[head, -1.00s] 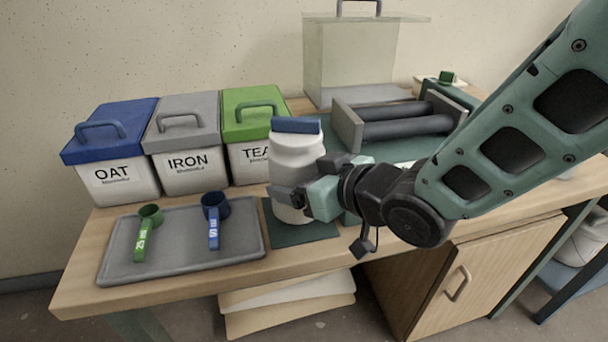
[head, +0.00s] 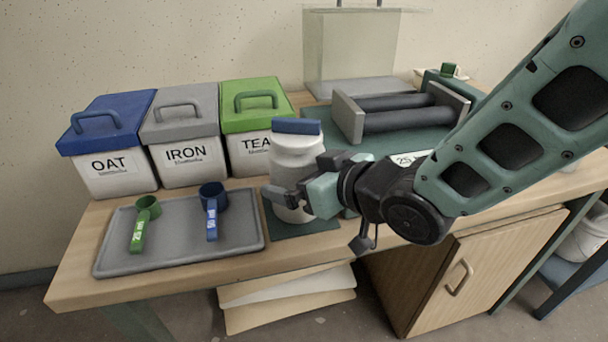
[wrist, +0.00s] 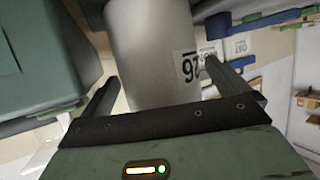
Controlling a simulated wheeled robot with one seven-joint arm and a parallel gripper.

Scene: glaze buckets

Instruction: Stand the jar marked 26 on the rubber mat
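The white jar (head: 297,160) with a blue lid stands upright on the small dark green rubber mat (head: 326,226) at the table's front edge. Its label reads 26 in the wrist view (wrist: 150,50). My gripper (head: 292,182) reaches in from the right, with one finger on the near side of the jar and the other hidden behind it. In the wrist view the fingers stand apart on either side of the jar, with a gap at the right finger. The gripper looks open around the jar.
A grey tray (head: 180,255) with a green scoop (head: 141,225) and a blue scoop (head: 212,213) lies to the left. Lidded OAT (head: 110,145), IRON (head: 185,140) and TEA (head: 255,125) buckets stand behind. A roller stand (head: 405,120) is at the back right.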

